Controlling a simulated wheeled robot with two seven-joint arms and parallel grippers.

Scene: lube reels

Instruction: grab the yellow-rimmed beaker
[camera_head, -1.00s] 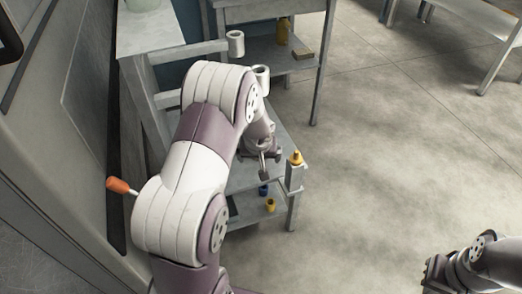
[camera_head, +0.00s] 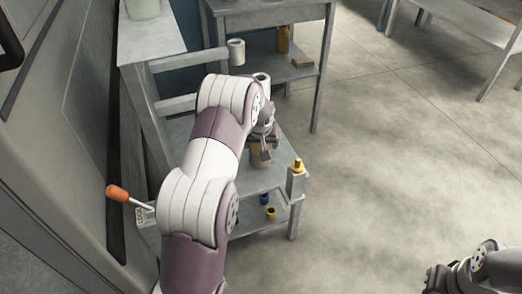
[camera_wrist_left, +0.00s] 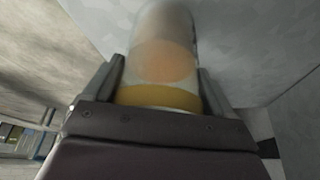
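The yellow-rimmed beaker (camera_wrist_left: 160,97) fills the middle of the left wrist view. It is clear, with a yellow band nearest my gripper and an orange round shape showing through it. My left gripper (camera_wrist_left: 160,75) has one finger on each side of it, very close to its wall. I cannot tell whether they touch it. In the head view my left gripper (camera_head: 266,152) is over the grey table, with the brownish beaker (camera_head: 260,158) just under it, partly hidden. My right gripper (camera_head: 432,280) shows only in part at the bottom right corner.
Small blue and yellow items (camera_head: 270,212) sit on the lower shelf (camera_head: 245,222). An orange-handled lever (camera_head: 118,193) is at left.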

